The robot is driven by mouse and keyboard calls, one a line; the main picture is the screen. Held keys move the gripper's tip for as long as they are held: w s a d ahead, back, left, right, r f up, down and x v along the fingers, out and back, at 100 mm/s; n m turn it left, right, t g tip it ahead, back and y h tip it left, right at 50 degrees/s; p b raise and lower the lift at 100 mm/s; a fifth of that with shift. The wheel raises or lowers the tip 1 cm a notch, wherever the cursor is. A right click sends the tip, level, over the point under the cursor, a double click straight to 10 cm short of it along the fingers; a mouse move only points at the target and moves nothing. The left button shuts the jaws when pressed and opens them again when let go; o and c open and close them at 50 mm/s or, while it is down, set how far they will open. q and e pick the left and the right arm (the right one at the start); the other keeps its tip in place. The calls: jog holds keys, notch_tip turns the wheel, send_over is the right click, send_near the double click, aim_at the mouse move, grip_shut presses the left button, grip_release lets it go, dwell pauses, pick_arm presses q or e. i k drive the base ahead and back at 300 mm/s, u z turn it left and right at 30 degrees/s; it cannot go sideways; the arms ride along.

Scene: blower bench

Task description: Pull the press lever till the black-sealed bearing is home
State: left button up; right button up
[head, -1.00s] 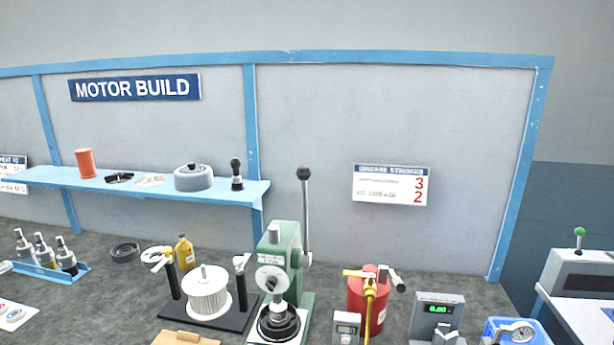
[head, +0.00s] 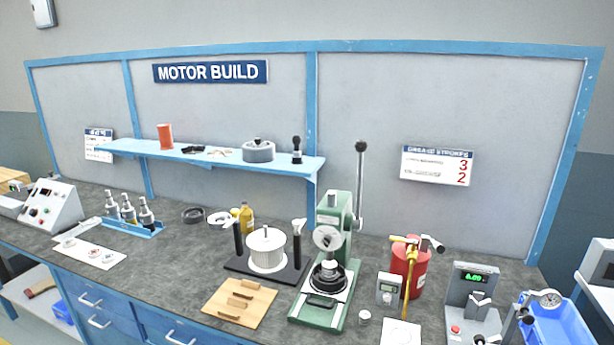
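The green arbor press (head: 338,240) stands mid-bench. Its press lever (head: 360,187) points almost straight up at the press's right side, with a black knob (head: 360,147) on top. A dark round part (head: 328,276) sits on the press bed under the ram; I cannot tell whether it is the black-sealed bearing or how deep anything is seated.
Right are a small meter (head: 389,289), a red grease can (head: 409,268), a scale with green digits (head: 473,290) and a blue bin (head: 560,328). A shelf (head: 220,158) hangs behind.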

aim_at(361, 146)
jog(key=u, duration=0.85)
jog(key=i, duration=0.55)
